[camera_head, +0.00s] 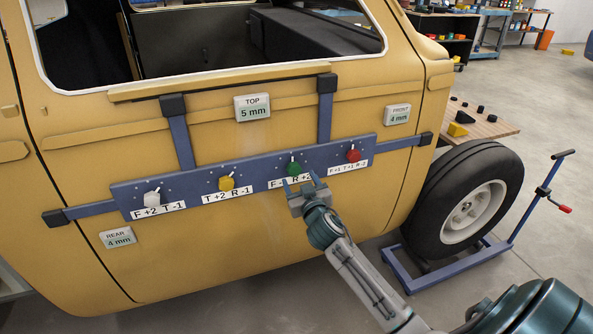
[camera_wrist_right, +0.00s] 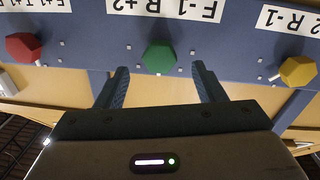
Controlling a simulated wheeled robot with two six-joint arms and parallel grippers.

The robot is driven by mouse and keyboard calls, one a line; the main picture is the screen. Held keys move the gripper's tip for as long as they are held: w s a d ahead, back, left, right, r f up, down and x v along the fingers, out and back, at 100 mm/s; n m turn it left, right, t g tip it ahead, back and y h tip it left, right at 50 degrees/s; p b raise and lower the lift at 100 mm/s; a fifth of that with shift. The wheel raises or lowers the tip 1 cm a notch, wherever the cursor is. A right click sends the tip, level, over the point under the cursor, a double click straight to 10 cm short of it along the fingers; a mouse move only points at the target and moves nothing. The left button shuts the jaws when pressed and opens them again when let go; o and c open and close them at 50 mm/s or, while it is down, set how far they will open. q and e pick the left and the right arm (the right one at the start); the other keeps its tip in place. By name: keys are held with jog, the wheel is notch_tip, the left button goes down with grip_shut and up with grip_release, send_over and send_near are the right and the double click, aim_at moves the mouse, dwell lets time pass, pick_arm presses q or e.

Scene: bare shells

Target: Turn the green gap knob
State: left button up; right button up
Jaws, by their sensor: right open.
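The green knob (camera_head: 293,169) sits on a blue bar (camera_head: 224,172) fixed across a yellow car door. Its label reads roughly F-1 R+2 and is partly covered by my gripper in the head view. My right gripper (camera_head: 302,184) is open and empty just in front of and below the green knob. In the right wrist view the green knob (camera_wrist_right: 159,57) is centred ahead of the open fingers (camera_wrist_right: 160,72), beyond their tips and apart from them. My left gripper is not in view.
A red knob (camera_head: 353,155) is to the right of the green one; a yellow knob (camera_head: 226,183) and a white knob (camera_head: 152,198) are to its left. Displays read TOP 5 mm (camera_head: 252,107), FRONT 4 mm (camera_head: 397,114) and REAR 4 mm (camera_head: 118,238). A wheel (camera_head: 467,200) on a stand is right.

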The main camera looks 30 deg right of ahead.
aim_at(295, 172)
jog(key=shift+p+x, duration=0.45)
jog(key=shift+x, duration=1.8)
jog(key=shift+c, duration=0.2)
jog(key=c, duration=0.9)
